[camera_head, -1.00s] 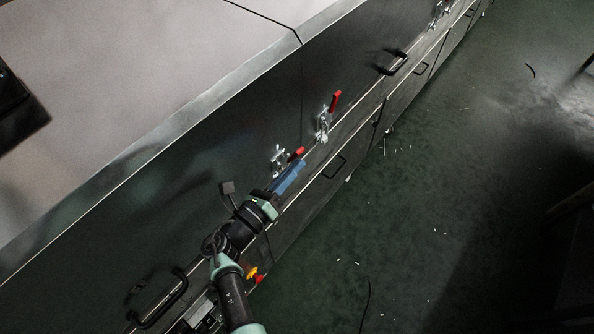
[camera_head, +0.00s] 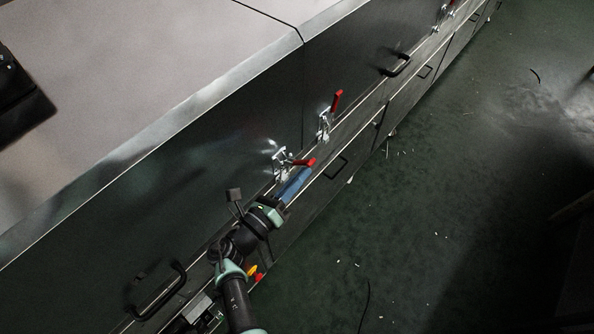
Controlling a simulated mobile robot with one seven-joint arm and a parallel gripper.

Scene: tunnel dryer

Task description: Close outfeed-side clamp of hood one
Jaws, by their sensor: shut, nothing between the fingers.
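A toggle clamp (camera_head: 281,160) with a red lever (camera_head: 304,162) sits on the dark front panel, just left of the hood seam. Its lever sticks out to the right, away from the panel. My gripper (camera_head: 305,171) has blue fingers, shut and empty, with their tips just below the red lever; whether they touch it I cannot tell. A second clamp (camera_head: 324,124) stands right of the seam, its red lever pointing up and right. No label shows which hood is hood one.
The near hood has a black handle (camera_head: 163,293) at lower left; the farther hood has another handle (camera_head: 397,66). More clamps (camera_head: 443,13) show at the top. Drawer handles line the lower front. A yellow and red knob (camera_head: 254,272) lies below my arm.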

